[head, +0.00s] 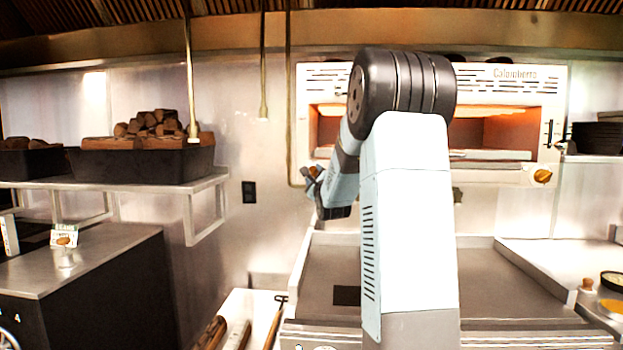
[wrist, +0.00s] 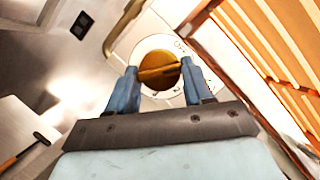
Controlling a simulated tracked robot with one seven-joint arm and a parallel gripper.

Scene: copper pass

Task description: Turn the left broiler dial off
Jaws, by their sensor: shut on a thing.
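The left broiler dial (wrist: 158,72) is a gold knob on a round pale plate with dark markings, seen in the wrist view. Its raised grip bar runs nearly level across that picture, from one fingertip to the other. My gripper (wrist: 161,70) is shut on the dial, with one blue-grey finger at each end of the bar. In the head view my gripper (head: 314,181) is at the lower left corner of the broiler (head: 430,72) and hides the left dial. The dial's markings are too small to read.
A right gold dial (head: 542,176) is on the broiler's lower right. A flat griddle (head: 490,280) lies below. A shelf (head: 205,185) with a black bin of firewood (head: 150,165) stands left. Glowing slats (wrist: 265,60) are close to my gripper's right in the wrist view.

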